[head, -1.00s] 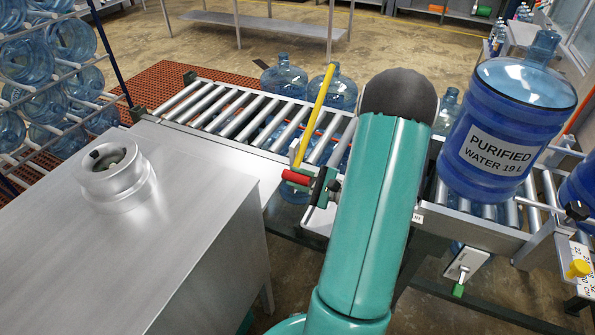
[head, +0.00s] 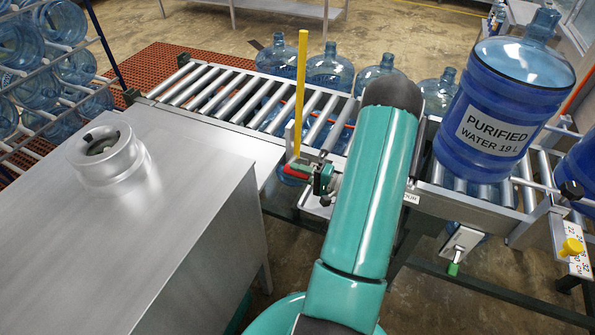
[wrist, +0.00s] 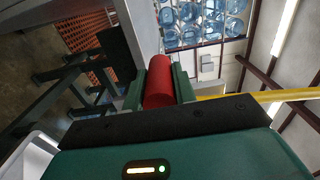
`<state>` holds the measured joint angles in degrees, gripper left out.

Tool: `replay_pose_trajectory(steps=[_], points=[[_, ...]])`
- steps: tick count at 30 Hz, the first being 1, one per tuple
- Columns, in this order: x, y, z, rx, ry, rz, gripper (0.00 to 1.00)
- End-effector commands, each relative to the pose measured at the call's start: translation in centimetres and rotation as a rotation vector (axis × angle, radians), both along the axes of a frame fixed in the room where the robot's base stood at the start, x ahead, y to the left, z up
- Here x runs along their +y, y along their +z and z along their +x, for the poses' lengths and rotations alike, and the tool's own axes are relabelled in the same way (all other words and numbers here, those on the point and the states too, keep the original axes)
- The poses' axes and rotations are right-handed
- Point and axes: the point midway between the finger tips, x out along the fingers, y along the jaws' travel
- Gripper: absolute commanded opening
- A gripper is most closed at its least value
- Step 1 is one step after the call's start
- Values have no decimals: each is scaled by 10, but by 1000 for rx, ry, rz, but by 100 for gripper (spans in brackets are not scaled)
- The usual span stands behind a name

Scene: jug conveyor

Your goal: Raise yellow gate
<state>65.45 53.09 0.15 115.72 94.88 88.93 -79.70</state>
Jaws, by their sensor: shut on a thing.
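The yellow gate (head: 301,92) is a long bar that stands nearly upright at the near side of the roller conveyor in the head view. Part of it shows at the right in the wrist view (wrist: 285,96). Its red handle (wrist: 159,82) sits between the two green fingers of my gripper (wrist: 160,88). My gripper (head: 310,176) is shut on this handle, low at the foot of the bar. In the head view, the handle is partly hidden by the fingers.
The roller conveyor (head: 213,97) runs across the middle. A large blue water jug (head: 505,100) labelled "PURIFIED WATER 19 L" stands on it at the right. A steel bench (head: 130,230) with a metal fitting (head: 108,158) fills the left. Several empty jugs stand behind the conveyor.

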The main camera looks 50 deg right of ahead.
Motion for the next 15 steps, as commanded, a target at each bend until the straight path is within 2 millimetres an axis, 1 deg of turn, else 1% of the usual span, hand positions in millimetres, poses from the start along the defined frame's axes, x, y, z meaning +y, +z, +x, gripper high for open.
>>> replay_pose_trajectory(steps=[6, 15], points=[[-6, -6, 1, 4, -3, 4, 0], [-7, -7, 1, 5, -3, 5, 0]])
